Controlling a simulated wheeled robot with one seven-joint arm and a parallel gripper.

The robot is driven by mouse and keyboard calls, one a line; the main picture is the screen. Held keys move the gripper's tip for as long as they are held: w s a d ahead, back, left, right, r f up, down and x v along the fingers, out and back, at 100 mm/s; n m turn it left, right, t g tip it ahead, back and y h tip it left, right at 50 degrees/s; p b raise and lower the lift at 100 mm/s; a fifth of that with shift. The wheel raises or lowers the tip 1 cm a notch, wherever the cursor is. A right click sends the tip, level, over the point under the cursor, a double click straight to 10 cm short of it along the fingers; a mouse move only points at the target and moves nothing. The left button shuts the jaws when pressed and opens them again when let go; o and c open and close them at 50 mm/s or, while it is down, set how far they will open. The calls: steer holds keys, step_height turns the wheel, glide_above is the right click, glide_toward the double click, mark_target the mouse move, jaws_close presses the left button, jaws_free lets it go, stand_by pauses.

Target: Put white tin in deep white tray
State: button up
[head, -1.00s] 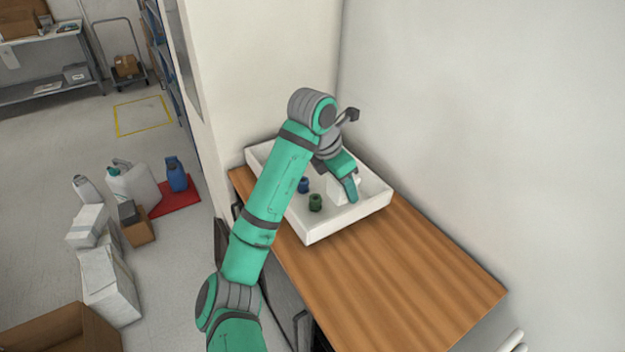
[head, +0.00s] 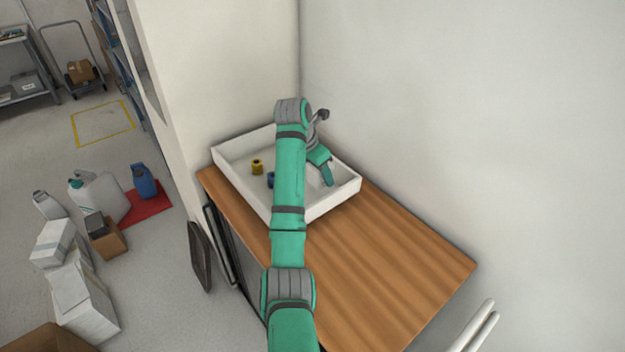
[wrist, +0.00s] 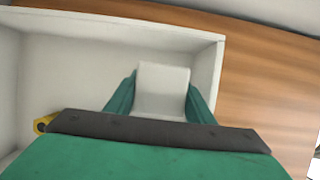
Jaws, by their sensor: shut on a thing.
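The deep white tray (head: 345,190) stands on the wooden table against the wall; its rim also shows in the wrist view (wrist: 223,60). My gripper (head: 328,180) reaches down inside the tray near its right end. In the wrist view, my gripper (wrist: 160,95) is shut on the white tin (wrist: 163,90), with a green finger on each side. The tin is within the tray's walls; whether it touches the tray floor I cannot tell. In the head view the tin is hard to make out against the white tray and behind my gripper.
A yellow item (head: 257,167) and a blue item (head: 270,180) stand in the tray's left part; my arm hides part of the tray. The wooden table top (head: 400,255) is clear in front and to the right. Boxes (head: 80,295) and jugs stand on the floor at left.

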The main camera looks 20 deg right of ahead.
mark_target(320, 181)
steer(key=shift+w+d+f, duration=0.1)
steer(key=shift+w+f, duration=0.2)
steer(key=shift+w, duration=0.15)
steer(key=shift+x, duration=1.85)
steer(key=shift+a+f, duration=0.2)
steer(key=shift+a, duration=0.45)
steer(key=o, duration=1.3)
steer(key=shift+s, duration=0.1)
steer(key=shift+c, duration=0.2)
steer(key=shift+d, duration=0.15)
